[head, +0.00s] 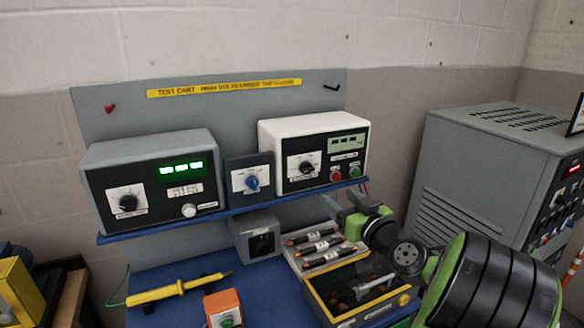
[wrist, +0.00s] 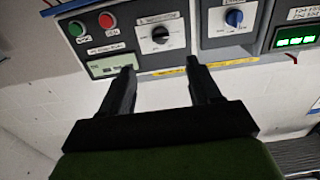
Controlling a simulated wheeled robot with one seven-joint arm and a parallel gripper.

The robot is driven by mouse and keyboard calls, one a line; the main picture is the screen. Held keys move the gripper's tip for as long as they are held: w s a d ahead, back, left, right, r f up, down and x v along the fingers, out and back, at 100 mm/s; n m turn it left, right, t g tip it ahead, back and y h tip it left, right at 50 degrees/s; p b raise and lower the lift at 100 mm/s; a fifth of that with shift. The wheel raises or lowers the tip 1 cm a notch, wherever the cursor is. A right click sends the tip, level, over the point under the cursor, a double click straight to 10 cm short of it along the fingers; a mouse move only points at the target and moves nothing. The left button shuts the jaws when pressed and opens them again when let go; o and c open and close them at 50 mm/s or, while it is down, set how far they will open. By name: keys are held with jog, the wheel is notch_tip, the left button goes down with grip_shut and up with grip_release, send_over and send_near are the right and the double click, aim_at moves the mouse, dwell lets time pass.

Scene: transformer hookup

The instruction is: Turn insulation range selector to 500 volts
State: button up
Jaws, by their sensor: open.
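The insulation tester is the white box (head: 265,135) with a black front on the blue shelf. Its range selector (head: 306,167) is a black knob on a white dial plate, left of the display. In the wrist view, where the panel appears upside down, the selector knob (wrist: 160,35) shows near the top centre. The dial's markings are too small to read. My gripper (head: 338,202) is below and right of the selector in the head view. In the wrist view my gripper (wrist: 160,66) is open and empty, its fingers apart from the knob.
Red (head: 337,177) and green buttons sit right of the selector. A small box with a blue knob (head: 252,183) and a grey unit with green digits (head: 180,169) stand to the left. Below are a tray of probes (head: 318,246) and a yellow probe (head: 175,290).

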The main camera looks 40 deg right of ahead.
aim_at(309, 172)
jog(key=p+x, duration=0.3)
jog(key=x, duration=1.2)
jog(key=shift+c, duration=0.3)
jog(key=c, duration=1)
